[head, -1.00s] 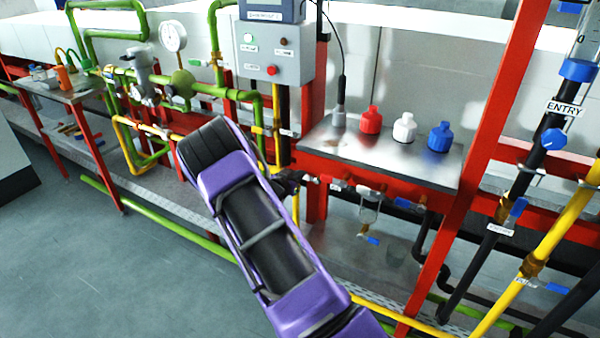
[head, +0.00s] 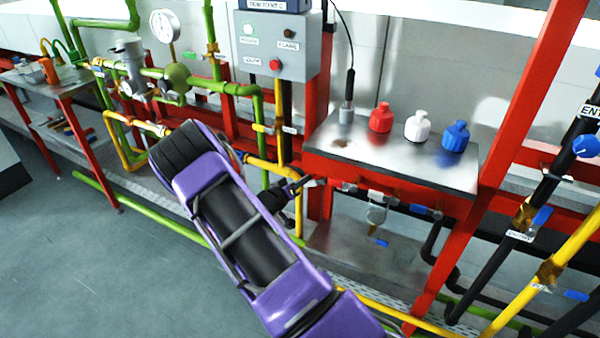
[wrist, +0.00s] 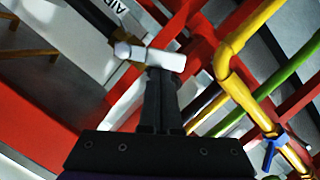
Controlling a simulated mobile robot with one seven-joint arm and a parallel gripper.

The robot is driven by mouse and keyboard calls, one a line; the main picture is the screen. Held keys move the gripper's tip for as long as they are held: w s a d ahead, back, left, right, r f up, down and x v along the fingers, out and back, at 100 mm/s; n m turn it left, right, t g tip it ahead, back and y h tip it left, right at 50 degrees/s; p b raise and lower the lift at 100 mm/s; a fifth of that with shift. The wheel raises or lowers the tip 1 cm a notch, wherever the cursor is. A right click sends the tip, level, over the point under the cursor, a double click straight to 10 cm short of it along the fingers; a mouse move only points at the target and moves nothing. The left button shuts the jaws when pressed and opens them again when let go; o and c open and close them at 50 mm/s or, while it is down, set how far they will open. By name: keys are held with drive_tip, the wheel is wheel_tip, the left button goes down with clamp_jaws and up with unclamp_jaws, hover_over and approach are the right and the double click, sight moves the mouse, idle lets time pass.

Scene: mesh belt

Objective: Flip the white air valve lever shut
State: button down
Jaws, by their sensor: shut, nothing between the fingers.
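The white air valve lever (wrist: 150,56) shows in the wrist view as a short white bar on a brass and white fitting, beside a label reading "AIR" (wrist: 130,6). My gripper (wrist: 160,74) is shut and empty, with its fingertips right at the lever's near side. They overlap the lever in the picture; I cannot tell whether they touch it. In the head view my gripper (head: 302,184) is small and dark, by the pipe line under the left front edge of the metal shelf. The lever is too small to make out clearly there.
A metal shelf (head: 420,165) with red, white and blue bottles stands above the pipe line. A grey control box (head: 275,50) hangs to its left. Yellow (wrist: 235,75) and green pipes and red frame bars run close to my gripper. Open floor (head: 90,260) lies left.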

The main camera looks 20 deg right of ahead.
sight(310, 186)
drive_tip(key=f+n+b, duration=0.1)
drive_tip(key=f+n+h, duration=0.1)
drive_tip(key=n, duration=0.1)
drive_tip(key=f+n+b, duration=0.1)
drive_tip(key=shift+s+d+n+g+b, duration=0.25)
drive_tip(key=shift+s+n+g+b, duration=0.05)
drive_tip(key=shift+s+b, duration=0.1)
drive_tip(key=n+b, duration=0.1)
drive_tip(key=s+d+f+n+h+b, duration=0.1)
drive_tip(key=n, duration=0.1)
drive_tip(key=shift+s+f+n, duration=0.1)
drive_tip(key=shift+f+n, duration=0.1)
drive_tip(key=shift+n, duration=0.1)
drive_tip(key=shift+d, duration=0.1)
drive_tip(key=shift+s, duration=0.15)
idle(0.4)
